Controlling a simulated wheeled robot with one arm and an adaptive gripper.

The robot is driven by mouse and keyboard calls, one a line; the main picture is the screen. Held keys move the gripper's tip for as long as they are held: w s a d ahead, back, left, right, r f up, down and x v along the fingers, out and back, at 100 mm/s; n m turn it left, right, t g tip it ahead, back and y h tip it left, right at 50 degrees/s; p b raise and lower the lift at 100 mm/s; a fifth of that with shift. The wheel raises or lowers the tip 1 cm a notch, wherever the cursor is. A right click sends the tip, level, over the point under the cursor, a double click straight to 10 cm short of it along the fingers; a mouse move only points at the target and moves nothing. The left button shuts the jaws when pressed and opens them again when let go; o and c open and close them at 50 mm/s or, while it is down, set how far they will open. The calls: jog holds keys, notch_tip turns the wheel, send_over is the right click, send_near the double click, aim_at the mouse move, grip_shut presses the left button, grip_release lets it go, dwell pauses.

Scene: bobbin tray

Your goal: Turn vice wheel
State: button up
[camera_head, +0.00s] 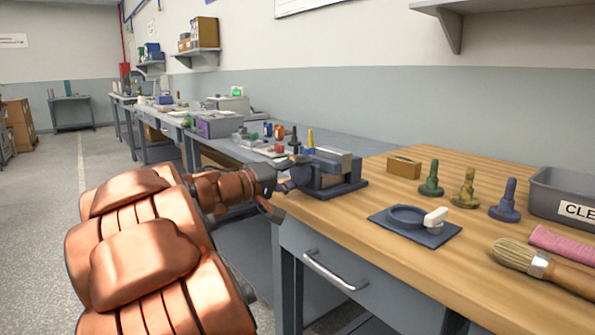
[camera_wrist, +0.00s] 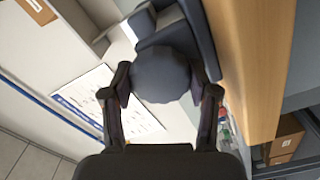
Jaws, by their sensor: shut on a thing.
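The vice (camera_head: 335,172) is a dark grey block with a lighter jaw, at the left end of the wooden workbench in the head view. Its round grey wheel (camera_wrist: 162,75) fills the middle of the wrist view, facing the camera. My gripper (camera_wrist: 161,90) is shut on the wheel, with one finger on each side of its rim. In the head view my gripper (camera_head: 284,180) meets the vice from the left. There the wheel is mostly hidden by the gripper.
On the workbench (camera_head: 310,212) stand a wooden block (camera_head: 403,167), a green (camera_head: 431,179), a yellow (camera_head: 464,188) and a blue (camera_head: 505,201) peg-like piece. A dark plate with a ring (camera_head: 408,216), a brush (camera_head: 537,262) and a grey bin (camera_head: 560,193) lie right. A drawer handle (camera_head: 334,270) juts out below.

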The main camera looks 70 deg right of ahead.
jog(key=n+p, duration=0.2)
jog(key=p, duration=0.1)
jog(key=n+p, duration=0.3)
jog(key=shift+r+p, duration=0.4)
jog(key=n+p, duration=0.5)
jog(key=p, duration=0.3)
jog(key=shift+n, duration=0.4)
jog(key=n+p, duration=0.6)
jog(key=p, duration=0.3)
jog(key=shift+f, duration=0.1)
jog(key=n+p, duration=0.2)
jog(key=p, duration=0.1)
jog(key=shift+f, duration=0.15)
jog(key=shift+f+n+p, duration=0.15)
jog(key=shift+n+p, duration=0.35)
jog(key=shift+p, duration=0.1)
jog(key=o, duration=1.2)
